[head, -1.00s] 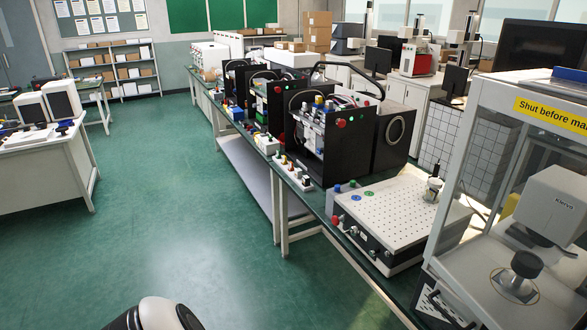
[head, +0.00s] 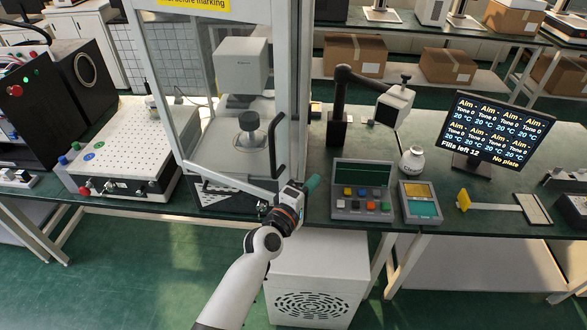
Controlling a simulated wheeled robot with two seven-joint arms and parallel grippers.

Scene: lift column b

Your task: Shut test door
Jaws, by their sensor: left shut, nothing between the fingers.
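The test door (head: 222,176) is a clear panel in a pale frame on the front of a white enclosure, with a yellow "before marking" label (head: 185,3) above. Its lower rail slants toward me at the right, so it appears partly open; the exact gap is hard to tell. A black upright handle (head: 276,146) is near its right edge. Through the panel a grey-white marking head (head: 241,66) and a dark round knob part (head: 249,122) show. My left gripper (head: 309,187) is shut and empty, just right of the door's lower right corner. Contact is unclear. My right gripper is out of view.
A button box (head: 361,205), a small tray device (head: 419,203), a white flask (head: 412,161) and a monitor (head: 497,130) stand right of the enclosure. A perforated plate unit (head: 125,145) is at its left. A white cabinet (head: 318,275) sits below the bench. Green floor is free in front.

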